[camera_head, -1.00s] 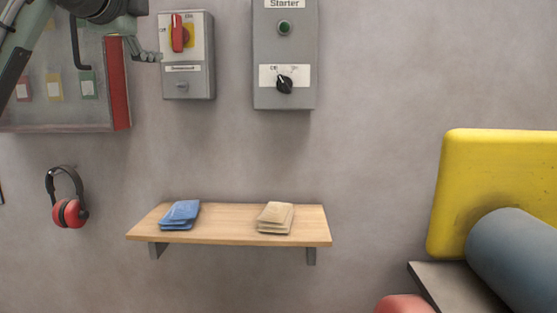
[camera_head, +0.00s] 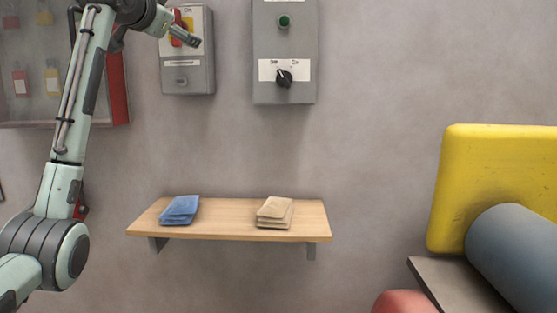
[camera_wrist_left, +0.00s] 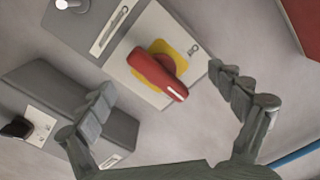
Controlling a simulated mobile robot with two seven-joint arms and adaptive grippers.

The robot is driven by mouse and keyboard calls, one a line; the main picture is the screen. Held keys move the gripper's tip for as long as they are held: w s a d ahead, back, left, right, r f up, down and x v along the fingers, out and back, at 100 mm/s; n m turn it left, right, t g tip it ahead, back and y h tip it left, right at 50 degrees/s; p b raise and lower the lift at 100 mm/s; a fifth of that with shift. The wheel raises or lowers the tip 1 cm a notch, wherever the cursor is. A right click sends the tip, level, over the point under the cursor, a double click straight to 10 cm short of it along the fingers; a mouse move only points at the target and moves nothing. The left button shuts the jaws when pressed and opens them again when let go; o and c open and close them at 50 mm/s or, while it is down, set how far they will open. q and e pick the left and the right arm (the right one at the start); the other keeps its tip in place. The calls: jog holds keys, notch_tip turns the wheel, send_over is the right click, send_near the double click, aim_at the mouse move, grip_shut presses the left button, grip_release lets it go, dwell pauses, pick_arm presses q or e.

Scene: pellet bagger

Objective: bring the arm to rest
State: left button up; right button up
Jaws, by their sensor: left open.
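My left arm (camera_head: 80,100) rises on the left of the head view. Its gripper (camera_head: 188,38) is in front of the grey disconnect box (camera_head: 187,75) with the red handle (camera_head: 177,20), and hides part of that handle. In the left wrist view the gripper (camera_wrist_left: 162,88) is open and empty. The red handle (camera_wrist_left: 157,72) on its yellow plate (camera_wrist_left: 178,52) shows between and beyond the two fingers. I cannot tell the exact gap to it. My right gripper is not in view.
The grey starter box (camera_head: 284,50) with a green button and black knob hangs just right. A wall cabinet with a red edge (camera_head: 118,88) stands left. Below is a wooden shelf (camera_head: 225,220) with blue (camera_head: 180,210) and beige (camera_head: 274,211) packets. A yellow block (camera_head: 495,165) is right.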

pick_arm(q)
jog(key=shift+s+n, duration=0.25)
jog(key=shift+n, duration=0.9)
jog(key=shift+s+n, duration=0.25)
jog(key=shift+n, duration=0.95)
jog(key=shift+s+n, duration=0.25)
jog(key=shift+n, duration=0.9)
jog(key=shift+a, duration=0.15)
